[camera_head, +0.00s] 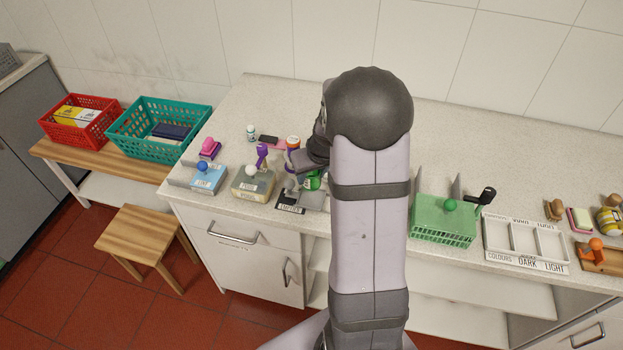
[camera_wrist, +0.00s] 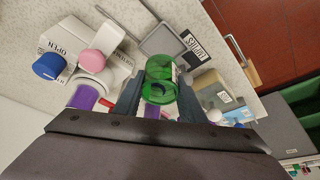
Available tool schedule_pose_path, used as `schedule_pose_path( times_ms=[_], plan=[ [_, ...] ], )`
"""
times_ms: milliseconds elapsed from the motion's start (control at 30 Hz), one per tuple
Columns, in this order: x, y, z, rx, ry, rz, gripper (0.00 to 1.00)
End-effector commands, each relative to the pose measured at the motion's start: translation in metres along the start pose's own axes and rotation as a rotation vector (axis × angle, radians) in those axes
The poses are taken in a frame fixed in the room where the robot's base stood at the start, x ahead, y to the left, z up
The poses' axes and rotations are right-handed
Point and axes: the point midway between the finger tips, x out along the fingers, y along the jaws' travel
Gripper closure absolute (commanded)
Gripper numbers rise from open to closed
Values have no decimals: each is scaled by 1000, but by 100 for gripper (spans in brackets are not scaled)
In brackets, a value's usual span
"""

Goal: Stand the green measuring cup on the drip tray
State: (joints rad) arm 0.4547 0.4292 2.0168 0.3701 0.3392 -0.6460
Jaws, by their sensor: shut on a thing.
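The green measuring cup (camera_wrist: 160,72) is see-through and sits between the two fingers of my gripper (camera_wrist: 158,98) in the wrist view, with a round end towards the camera. In the head view only a small green part of the cup (camera_head: 312,181) shows beside my arm. A flat grey tray (camera_wrist: 164,42) with a black label (camera_wrist: 194,44) lies on the counter just beyond the cup; it looks like the drip tray. In the head view the tray (camera_head: 314,201) is partly hidden by my arm. Whether the cup touches it I cannot tell.
Left of the tray stand a beige box (camera_head: 254,184), a blue-and-white box (camera_head: 208,179), a purple item (camera_head: 262,154) and a pink item (camera_head: 209,149). A green rack (camera_head: 442,222) and white sorting tray (camera_head: 525,242) are at right.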

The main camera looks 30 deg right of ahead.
Motion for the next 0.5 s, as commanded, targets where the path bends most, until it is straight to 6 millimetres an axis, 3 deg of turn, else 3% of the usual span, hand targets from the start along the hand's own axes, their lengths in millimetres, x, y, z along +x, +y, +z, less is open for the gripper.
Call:
schedule_pose_path(
  times_ms=[500],
  plan=[
    [12,0,6,-5,-1,-3,84]
  ],
)
